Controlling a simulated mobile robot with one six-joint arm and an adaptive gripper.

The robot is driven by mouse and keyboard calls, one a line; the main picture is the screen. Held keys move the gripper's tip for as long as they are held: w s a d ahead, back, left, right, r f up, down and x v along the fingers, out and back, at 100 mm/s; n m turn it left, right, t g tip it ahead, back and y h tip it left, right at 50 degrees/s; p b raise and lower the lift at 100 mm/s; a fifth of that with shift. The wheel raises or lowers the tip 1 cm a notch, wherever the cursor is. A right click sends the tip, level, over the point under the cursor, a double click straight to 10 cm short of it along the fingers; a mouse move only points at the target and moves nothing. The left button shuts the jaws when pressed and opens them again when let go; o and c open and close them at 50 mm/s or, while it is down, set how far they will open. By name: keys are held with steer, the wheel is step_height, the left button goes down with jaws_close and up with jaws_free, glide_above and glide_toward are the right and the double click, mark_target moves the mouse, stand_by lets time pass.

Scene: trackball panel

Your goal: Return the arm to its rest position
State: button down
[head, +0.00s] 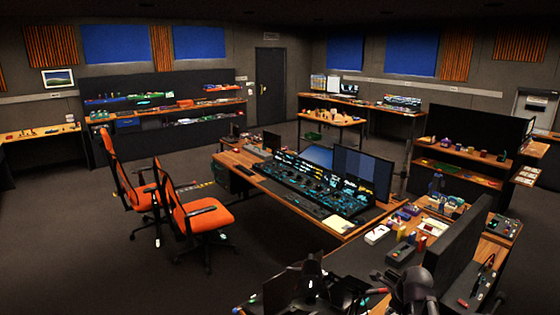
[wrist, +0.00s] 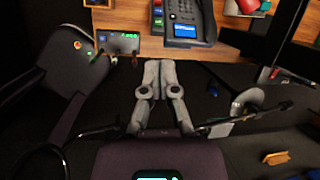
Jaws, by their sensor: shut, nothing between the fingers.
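My gripper (wrist: 158,64) shows in the wrist view as two grey fingers side by side with their tips together. It is shut and empty. Dark parts of my own arm show at the bottom of the head view, but I cannot make out the fingertips there. In the wrist view, a small dark panel with a green lit display (wrist: 118,42) is left of the fingertips. A desk phone (wrist: 188,24) with a blue screen is above and to the right of them. The fingers appear apart from both.
In the head view, a long console (head: 310,185) with lit controls stands in the middle. Two orange chairs (head: 205,217) stand left of it. A cluttered bench (head: 490,248) is close at the lower right. Open floor (head: 90,260) lies at the lower left.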

steer(key=s+a+f+n+g+b, duration=0.2)
steer(key=a+f+n+b, duration=0.5)
steer(key=n, duration=0.6)
steer(key=s+a+f+n+g+h+b, duration=0.1)
steer(key=s+a+f+n+b, duration=0.4)
steer(key=n, duration=0.8)
steer(key=shift+s+a+f+g+b, duration=0.2)
steer(key=shift+a+f+g+b, duration=0.2)
steer(key=shift+a+f+b, duration=1.5)
steer(key=shift+f+p, duration=0.4)
steer(key=shift+f, duration=0.2)
